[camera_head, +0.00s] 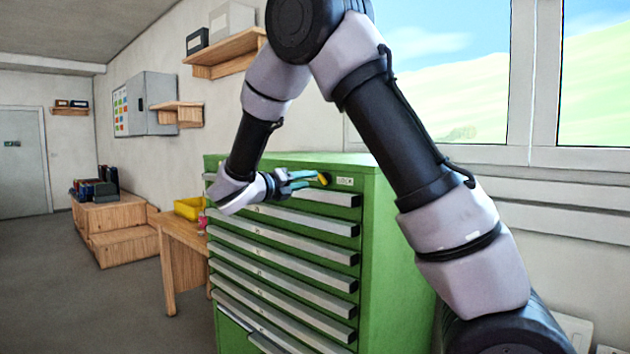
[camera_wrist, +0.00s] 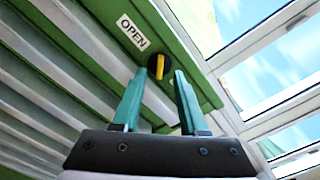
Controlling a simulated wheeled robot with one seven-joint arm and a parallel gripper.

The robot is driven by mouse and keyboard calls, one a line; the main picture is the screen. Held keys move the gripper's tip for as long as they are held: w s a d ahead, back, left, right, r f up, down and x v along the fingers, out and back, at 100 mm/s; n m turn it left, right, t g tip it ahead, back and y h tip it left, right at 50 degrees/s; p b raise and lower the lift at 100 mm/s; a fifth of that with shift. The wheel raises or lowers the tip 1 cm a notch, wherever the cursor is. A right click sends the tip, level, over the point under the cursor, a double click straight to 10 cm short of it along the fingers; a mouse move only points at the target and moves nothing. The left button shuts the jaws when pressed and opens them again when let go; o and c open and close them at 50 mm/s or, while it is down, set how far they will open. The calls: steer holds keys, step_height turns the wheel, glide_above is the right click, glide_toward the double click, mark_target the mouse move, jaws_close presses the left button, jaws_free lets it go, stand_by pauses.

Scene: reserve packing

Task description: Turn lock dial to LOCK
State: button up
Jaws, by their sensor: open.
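The lock dial (camera_wrist: 159,65) is a black disc with a yellow grip bar, on the top front edge of the green drawer cabinet (camera_head: 395,240). In the wrist view an OPEN label (camera_wrist: 132,32) sits beside it. In the head view the dial (camera_head: 323,179) shows at the cabinet's upper right, next to a small white label (camera_head: 345,182) too small to read. My gripper (camera_wrist: 158,84) has its two teal fingers apart, with the dial showing between and just beyond their tips. The gripper (camera_head: 312,178) also shows at the cabinet front in the head view. I cannot tell whether the fingers touch the dial.
Several closed drawers with grey handles fill the cabinet front. A wooden table (camera_head: 182,240) with a yellow bin (camera_head: 188,208) stands to its left. Windows (camera_head: 460,70) and a wall lie behind.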

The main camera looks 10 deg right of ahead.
mark_target(320, 178)
steer(key=shift+x, duration=2.05)
jaws_close()
